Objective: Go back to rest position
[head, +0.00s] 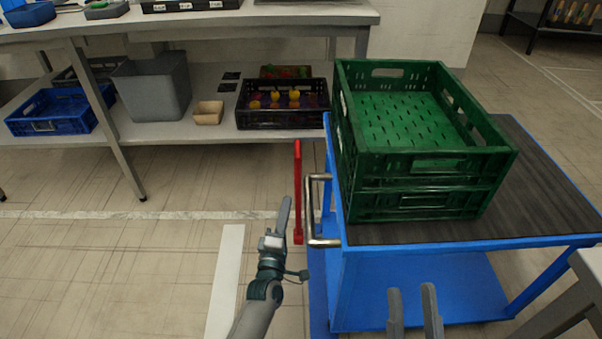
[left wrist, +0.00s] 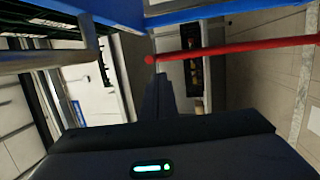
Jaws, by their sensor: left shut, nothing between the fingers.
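My left gripper (head: 284,208) is shut and empty, pointing up in front of the blue cart's left side. It also shows as a dark shape in the left wrist view (left wrist: 157,95). My right gripper (head: 414,298) is at the bottom edge of the head view, its two fingers apart with nothing seen between them. Two green crates (head: 430,165) are stacked on the dark top of the blue cart (head: 540,240). The upper crate looks empty. Both grippers are apart from the crates.
A red bar (head: 298,190) and the cart's metal handle (head: 312,210) stand just right of my left gripper. A grey shelf table (head: 230,18) at the back holds a blue crate (head: 50,112), a grey bin (head: 150,90) and a black crate (head: 285,118). Floor at left is clear.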

